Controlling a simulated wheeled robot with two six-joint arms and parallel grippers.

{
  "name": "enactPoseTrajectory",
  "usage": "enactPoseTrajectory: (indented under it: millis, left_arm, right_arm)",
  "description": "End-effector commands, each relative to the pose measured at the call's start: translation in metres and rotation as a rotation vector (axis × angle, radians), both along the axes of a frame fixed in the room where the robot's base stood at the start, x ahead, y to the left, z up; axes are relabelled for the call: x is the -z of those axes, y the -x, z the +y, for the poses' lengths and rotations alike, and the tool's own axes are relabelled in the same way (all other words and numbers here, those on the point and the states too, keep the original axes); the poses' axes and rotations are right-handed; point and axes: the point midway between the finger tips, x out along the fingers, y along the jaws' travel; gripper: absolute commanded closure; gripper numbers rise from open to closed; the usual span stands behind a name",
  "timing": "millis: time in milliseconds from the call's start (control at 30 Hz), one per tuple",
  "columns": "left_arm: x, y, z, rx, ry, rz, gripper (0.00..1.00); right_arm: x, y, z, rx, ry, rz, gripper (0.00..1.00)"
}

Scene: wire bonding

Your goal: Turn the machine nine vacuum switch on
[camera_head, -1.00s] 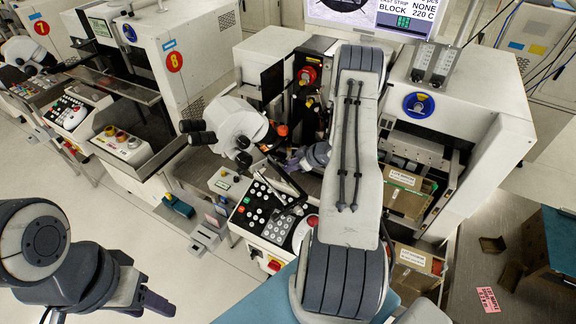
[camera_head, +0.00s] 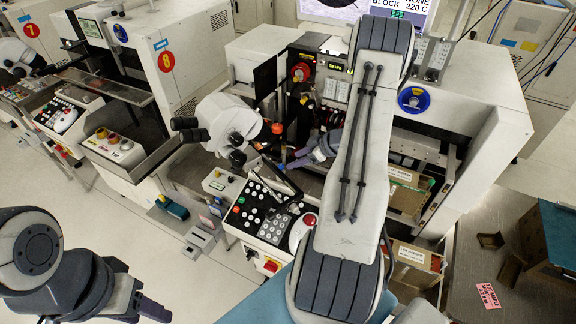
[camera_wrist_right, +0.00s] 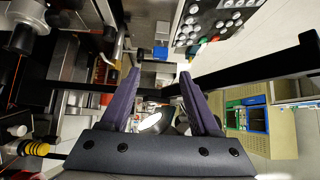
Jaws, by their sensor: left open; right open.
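The machine in the middle carries a white microscope (camera_head: 230,120) and a black button panel (camera_head: 265,213). I cannot tell which part is the vacuum switch. My right gripper (camera_head: 290,163) is inside the machine, right of the microscope and below the back wall. The right wrist view shows its purple fingers (camera_wrist_right: 158,75) apart, with nothing held between them. My left gripper (camera_head: 153,308) is at the lower left, over the floor, away from the machine.
Machine eight, with a red number disc (camera_head: 166,61), stands at the left. A strip magazine box (camera_head: 409,190) sits at the machine's right side. A black bar (camera_wrist_right: 255,72) crosses the right wrist view near the fingers. Open floor (camera_head: 110,240) lies at the left.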

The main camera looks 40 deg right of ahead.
Motion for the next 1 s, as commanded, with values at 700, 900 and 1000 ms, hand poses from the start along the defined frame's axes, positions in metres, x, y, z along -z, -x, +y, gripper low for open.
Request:
enactPoseTrajectory:
  millis: [700,900,1000]
  left_arm:
    - [0.006,0.000,0.000,0.001,0.000,0.000,0.50]
    - [0.006,0.000,0.000,0.001,0.000,0.000,0.50]
    - [0.006,0.000,0.000,0.001,0.000,0.000,0.50]
  right_arm:
    - [-0.022,0.020,-0.008,0.000,-0.001,0.001,0.38]
    - [-0.024,0.017,-0.007,0.002,0.007,0.000,0.38]
    - [-0.034,0.000,-0.002,0.029,0.051,-0.001,0.38]
